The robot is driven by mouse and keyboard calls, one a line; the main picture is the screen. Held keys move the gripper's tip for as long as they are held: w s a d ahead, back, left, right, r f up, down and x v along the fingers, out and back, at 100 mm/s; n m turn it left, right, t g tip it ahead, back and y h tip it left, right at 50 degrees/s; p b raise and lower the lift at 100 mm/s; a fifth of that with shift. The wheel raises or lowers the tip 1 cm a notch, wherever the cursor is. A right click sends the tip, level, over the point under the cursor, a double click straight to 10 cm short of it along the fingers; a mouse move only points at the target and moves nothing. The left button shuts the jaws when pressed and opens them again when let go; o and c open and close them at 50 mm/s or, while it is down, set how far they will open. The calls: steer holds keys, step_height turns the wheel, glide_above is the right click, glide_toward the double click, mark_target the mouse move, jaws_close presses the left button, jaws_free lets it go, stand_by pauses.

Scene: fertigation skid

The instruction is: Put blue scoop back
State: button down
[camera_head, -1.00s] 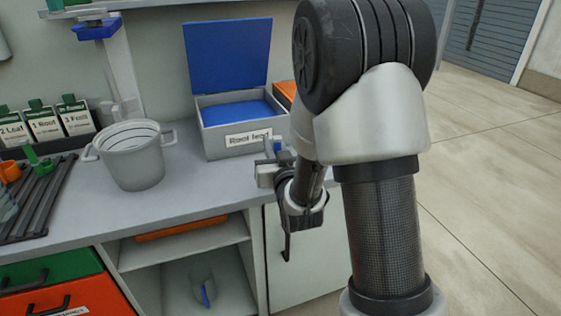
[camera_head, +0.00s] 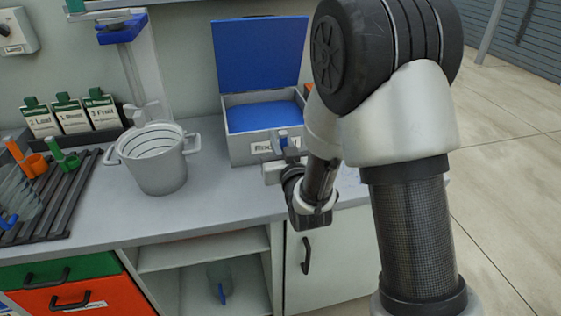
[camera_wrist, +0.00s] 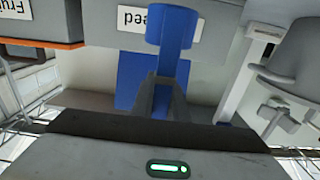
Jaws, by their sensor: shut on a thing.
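The blue scoop (camera_wrist: 170,32) is held in my gripper (camera_wrist: 164,92); the fingers are shut on its handle, with the cup end beyond the fingertips in the wrist view. In the head view the scoop (camera_head: 287,145) shows just in front of the grey box (camera_head: 240,142) and covers part of its label. The box stands open on the counter, its blue lid (camera_head: 262,55) raised and blue contents inside. The scoop looks outside the box; I cannot tell whether it touches the front wall. My arm hides the box's right side.
A white two-handled pot (camera_head: 158,172) stands left of the box. A dark rack (camera_head: 70,195) with an orange and a green piece lies farther left. An orange box (camera_wrist: 50,44) stands beside the grey box. A blue-and-white stand (camera_head: 125,30) rises behind the pot. Counter (camera_head: 215,195) between pot and box is clear.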

steer(key=shift+f+b, duration=0.5)
steer(key=shift+f, duration=1.9)
steer(key=shift+f+b, duration=0.25)
steer(key=shift+b, duration=0.05)
steer(key=c, duration=1.7)
jaws_free()
steer(key=shift+r, duration=0.1)
steer(key=shift+c, duration=0.2)
